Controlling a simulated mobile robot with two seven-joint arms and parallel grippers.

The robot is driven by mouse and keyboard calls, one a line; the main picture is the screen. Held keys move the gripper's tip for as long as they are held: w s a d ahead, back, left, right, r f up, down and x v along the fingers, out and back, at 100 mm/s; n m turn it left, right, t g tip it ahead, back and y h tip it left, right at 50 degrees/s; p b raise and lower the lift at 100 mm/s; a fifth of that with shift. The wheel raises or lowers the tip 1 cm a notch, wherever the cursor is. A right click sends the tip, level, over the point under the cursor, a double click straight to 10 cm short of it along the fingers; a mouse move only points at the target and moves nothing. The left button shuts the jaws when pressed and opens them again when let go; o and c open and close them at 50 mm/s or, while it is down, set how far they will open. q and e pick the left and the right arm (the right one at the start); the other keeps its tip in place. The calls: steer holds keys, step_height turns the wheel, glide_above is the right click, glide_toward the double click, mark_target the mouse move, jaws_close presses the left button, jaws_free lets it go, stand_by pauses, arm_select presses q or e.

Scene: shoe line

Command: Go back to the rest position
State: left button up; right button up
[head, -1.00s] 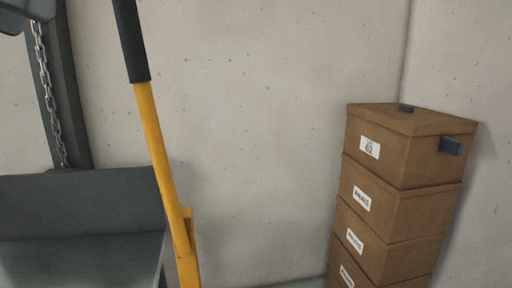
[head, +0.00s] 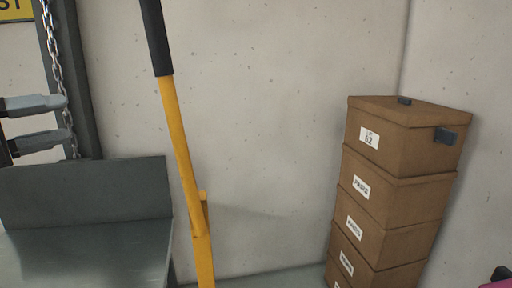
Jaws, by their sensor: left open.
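My left gripper (head: 66,118) comes in from the left edge of the head view. Its two grey fingers point right, one above the other, with a clear gap between them. It is open and nothing is between the fingers. It shows in front of the wall and the dark post, above the grey metal bench. My right gripper is not clearly in view. No shoe shows in the view.
A yellow lever with a black grip (head: 183,155) rises in the middle left. A stack of brown labelled boxes (head: 398,185) stands at the right. The grey bench (head: 85,250) is at lower left; a chain (head: 52,50) hangs beside a dark post. Bare wall lies between.

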arm_select(q)
step_height(320, 180, down, 34)
steer(key=s+a+r+n+t+y+p, duration=0.2)
steer(key=n+y, duration=0.5)
steer(key=n, duration=1.2)
steer(key=s+d+f+n+g, duration=0.2)
steer(key=s+d+f+n, duration=0.1)
steer(key=s+d+f, duration=0.2)
steer(key=s+d+f+n+g+y, duration=0.1)
steer(key=s+d+f+n, duration=0.2)
steer(key=f, duration=0.6)
steer(key=s+d+f+n+g+y, duration=0.1)
steer(key=s+d+f+n+g, duration=0.1)
steer(key=s+d+f+n, duration=0.2)
steer(key=s+d+f, duration=0.2)
steer(key=s+f, duration=0.1)
steer(key=f, duration=0.1)
steer(key=shift+s+d+g, duration=0.3)
steer(key=shift+s+d, duration=0.05)
steer(key=c, duration=0.3)
steer(key=shift+s, duration=0.1)
